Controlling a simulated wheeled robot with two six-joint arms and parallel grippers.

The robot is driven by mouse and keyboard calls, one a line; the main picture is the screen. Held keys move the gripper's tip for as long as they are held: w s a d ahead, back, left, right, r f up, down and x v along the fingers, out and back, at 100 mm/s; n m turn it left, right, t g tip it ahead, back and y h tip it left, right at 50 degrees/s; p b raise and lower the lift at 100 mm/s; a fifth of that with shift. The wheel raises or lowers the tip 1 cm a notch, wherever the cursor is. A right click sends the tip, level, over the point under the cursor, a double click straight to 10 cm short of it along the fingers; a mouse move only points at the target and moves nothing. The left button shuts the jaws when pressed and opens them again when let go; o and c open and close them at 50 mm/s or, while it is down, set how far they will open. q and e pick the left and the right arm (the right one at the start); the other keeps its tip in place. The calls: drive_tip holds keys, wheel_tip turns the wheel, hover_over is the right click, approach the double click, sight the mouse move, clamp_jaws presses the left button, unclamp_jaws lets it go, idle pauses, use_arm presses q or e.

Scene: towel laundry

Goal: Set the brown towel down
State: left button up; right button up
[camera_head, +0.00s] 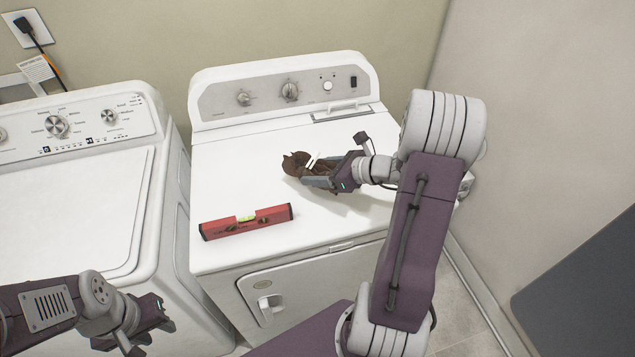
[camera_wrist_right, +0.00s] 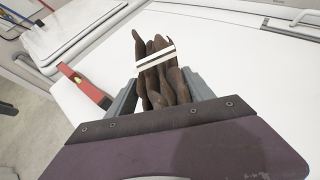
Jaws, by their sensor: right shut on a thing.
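The brown towel (camera_head: 296,163) is a small bunched bundle with white stripes, over the top of the right-hand white machine (camera_head: 350,215). My right gripper (camera_head: 318,172) is shut on it, reaching in from the right. In the right wrist view the towel (camera_wrist_right: 160,75) sticks out between the two grey fingers, its folds gathered and the white stripes across it. I cannot tell whether the towel touches the machine top. My left gripper (camera_head: 150,325) is at the lower left, in front of the machines, away from the towel; its fingers are not clear.
A red spirit level (camera_head: 246,221) lies near the front left of the machine top; it also shows in the right wrist view (camera_wrist_right: 84,85). A control panel (camera_head: 285,92) rises at the back. A second white washer (camera_head: 75,210) stands to the left, across a narrow gap. The top around the towel is clear.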

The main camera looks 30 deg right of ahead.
drive_tip(key=shift+w+f, duration=0.1)
drive_tip(key=shift+w, duration=0.15)
wheel_tip(320, 180, down, 4)
drive_tip(key=shift+s+r+b, duration=0.1)
drive_tip(key=shift+b, duration=0.2)
drive_tip(key=shift+d, duration=0.1)
drive_tip(key=shift+f, duration=0.25)
drive_tip(key=o, duration=1.7)
drive_tip(key=shift+o, duration=0.2)
